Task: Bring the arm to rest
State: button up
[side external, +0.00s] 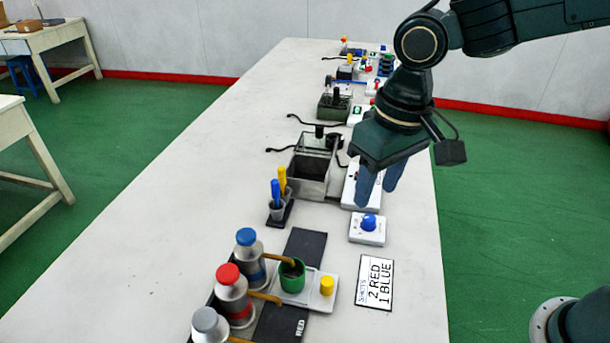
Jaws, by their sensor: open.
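My gripper (380,188) hangs over the right part of the long white table, its blue fingers pointing down. It is open, and nothing shows between the fingers. In the picture the fingertips are just above a white box with a blue knob (369,222); I cannot tell the exact height. Part of a white box (350,190) behind the fingers is hidden by the gripper.
Bottles with blue (246,237), red (228,274) and grey (205,320) caps stand front left, near a green cup (291,275) and a yellow button (327,286). A card (375,282) reads "2 RED 1 BLUE". A metal box (310,170) stands behind. The table's left side is clear.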

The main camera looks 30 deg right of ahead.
jog(key=s+d+r+t, duration=0.2)
jog(key=s+d, duration=0.5)
jog(key=d, duration=0.2)
jog(key=s+d+r+m+t, duration=0.1)
jog(key=s+d+r+t, duration=0.1)
jog(key=s+d, duration=0.5)
jog(key=d, duration=0.3)
jog(key=shift+s+r+t+h, duration=0.3)
jog(key=shift+s, duration=0.05)
